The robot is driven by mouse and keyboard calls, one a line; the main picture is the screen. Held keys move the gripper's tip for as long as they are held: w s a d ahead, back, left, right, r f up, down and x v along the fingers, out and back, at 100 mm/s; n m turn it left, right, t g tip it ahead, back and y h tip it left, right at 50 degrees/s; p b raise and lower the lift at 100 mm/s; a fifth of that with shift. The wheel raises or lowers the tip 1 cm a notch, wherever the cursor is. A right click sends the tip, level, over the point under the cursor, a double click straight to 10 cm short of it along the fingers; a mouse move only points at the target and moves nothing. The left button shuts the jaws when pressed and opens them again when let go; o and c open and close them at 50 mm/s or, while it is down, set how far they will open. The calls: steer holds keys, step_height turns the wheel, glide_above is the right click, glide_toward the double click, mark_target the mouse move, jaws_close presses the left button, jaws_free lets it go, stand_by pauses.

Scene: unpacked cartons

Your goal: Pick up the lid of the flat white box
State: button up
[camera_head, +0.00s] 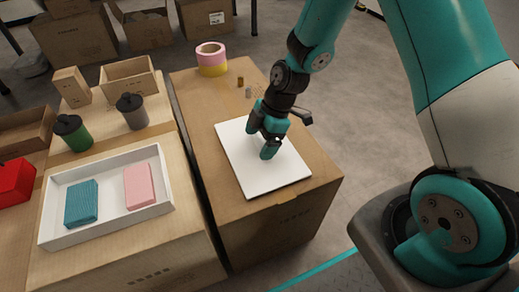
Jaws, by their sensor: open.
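A flat white panel, which looks like the lid (278,182), lies flat on a brown carton on the right. A shallow open white box (108,224) stands on the carton to its left. A teal block (81,203) and a pink block (140,186) lie inside it. My gripper (268,148) points down over the middle of the white panel and is open. I cannot tell whether its fingertips touch the panel. My gripper hides part of the panel's upper right side.
The carton (285,220) under the panel carries tape rolls (211,59) and small items at its far end. A green cup (73,133), a grey cup (131,111) and open cartons stand at the left. A red object (14,182) is at the left edge. Grey floor lies to the right.

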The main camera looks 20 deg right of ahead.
mark_target(260, 140)
steer(key=c, duration=1.1)
steer(key=shift+o, duration=0.2)
steer(key=shift+r, duration=0.1)
step_height(260, 140, up, 20)
steer(key=p, duration=0.7)
